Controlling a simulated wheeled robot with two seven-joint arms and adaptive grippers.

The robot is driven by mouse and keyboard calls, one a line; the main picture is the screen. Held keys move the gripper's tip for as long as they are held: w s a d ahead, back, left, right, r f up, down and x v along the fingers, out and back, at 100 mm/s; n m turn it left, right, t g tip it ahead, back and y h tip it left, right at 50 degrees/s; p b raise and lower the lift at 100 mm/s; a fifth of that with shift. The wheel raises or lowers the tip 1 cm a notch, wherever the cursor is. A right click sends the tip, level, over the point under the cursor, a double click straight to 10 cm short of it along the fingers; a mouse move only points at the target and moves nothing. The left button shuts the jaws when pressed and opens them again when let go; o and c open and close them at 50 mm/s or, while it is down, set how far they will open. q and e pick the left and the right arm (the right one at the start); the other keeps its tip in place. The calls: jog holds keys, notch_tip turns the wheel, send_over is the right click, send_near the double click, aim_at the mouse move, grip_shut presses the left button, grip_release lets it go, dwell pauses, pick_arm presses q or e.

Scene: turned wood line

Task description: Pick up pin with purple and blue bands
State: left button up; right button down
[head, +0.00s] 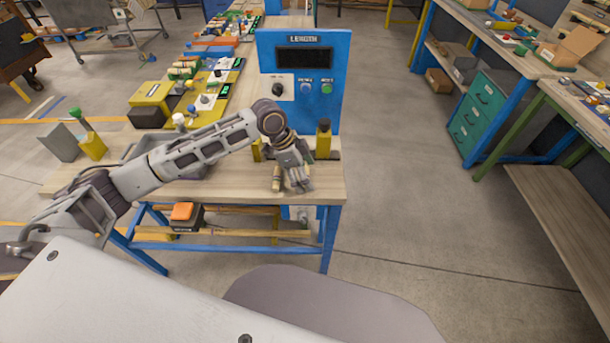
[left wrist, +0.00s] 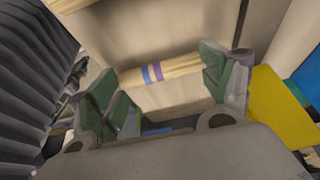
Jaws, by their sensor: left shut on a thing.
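The pin (left wrist: 180,69) is a pale wooden rod with a purple and a blue band near its middle in the left wrist view. It lies across my left gripper (left wrist: 166,86), between the green-padded fingers. The gripper is shut on it, one finger at each end. In the head view my left gripper (head: 291,184) is low over the front right of the wooden workbench (head: 330,185), before the blue length machine. A pale wooden piece shows beside its fingers there, but its bands are too small to tell. My right gripper is out of view.
A grey tray (head: 140,147) sits partly behind my left arm. Another pale wooden piece (left wrist: 60,5) shows at the wrist view's top left. Open floor lies right of the bench.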

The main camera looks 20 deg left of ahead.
pick_arm(q)
jog(key=shift+r, duration=0.75)
notch_tip(320, 180, up, 7)
jog(key=shift+f, duration=0.1)
jog(key=shift+r, duration=0.7)
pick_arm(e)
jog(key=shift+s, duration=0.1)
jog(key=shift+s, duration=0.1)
